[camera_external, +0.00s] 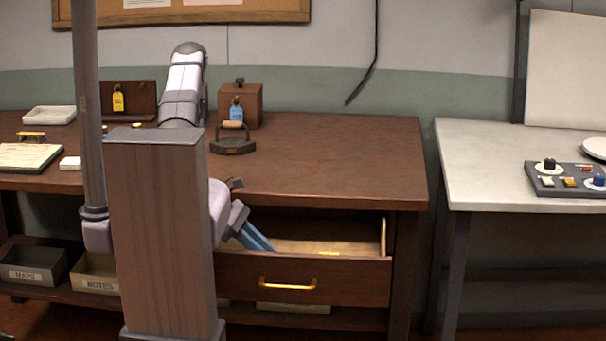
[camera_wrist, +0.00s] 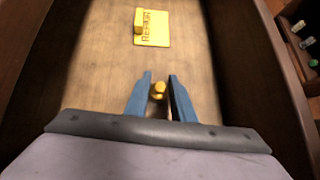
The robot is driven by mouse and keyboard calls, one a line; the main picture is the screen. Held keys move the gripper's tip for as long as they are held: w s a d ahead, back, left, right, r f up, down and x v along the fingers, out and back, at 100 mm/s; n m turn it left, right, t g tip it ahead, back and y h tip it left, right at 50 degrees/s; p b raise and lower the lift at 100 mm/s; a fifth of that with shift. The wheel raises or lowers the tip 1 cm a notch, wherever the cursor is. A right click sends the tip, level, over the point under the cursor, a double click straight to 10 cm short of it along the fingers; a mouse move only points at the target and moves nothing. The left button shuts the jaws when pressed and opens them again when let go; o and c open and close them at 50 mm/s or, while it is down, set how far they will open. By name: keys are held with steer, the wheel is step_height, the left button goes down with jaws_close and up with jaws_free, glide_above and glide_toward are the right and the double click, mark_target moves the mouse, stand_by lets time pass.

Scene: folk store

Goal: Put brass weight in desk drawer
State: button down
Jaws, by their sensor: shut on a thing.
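The desk drawer (camera_external: 300,274) is pulled open under the brown desk, with a brass handle on its front. My gripper (camera_external: 262,243) reaches down into the open drawer, its blue fingers partly hidden by the drawer front. The weight cannot be made out in the external view.
A yellow tag marked REPAIR (camera_wrist: 152,28) lies in the drawer ahead of my fingers. Drawer walls rise on both sides. On the desk stand a dark iron (camera_external: 233,140) and a wooden box (camera_external: 250,105). A white table (camera_external: 500,170) stands to the right.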

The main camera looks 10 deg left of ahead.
steer(key=shift+f, duration=0.2)
steer(key=c, duration=1.5)
jaws_free()
steer(key=shift+r, duration=0.2)
steer(key=shift+a+r, duration=0.1)
steer(key=v, duration=1.1)
steer(key=shift+a+r+b, duration=0.3)
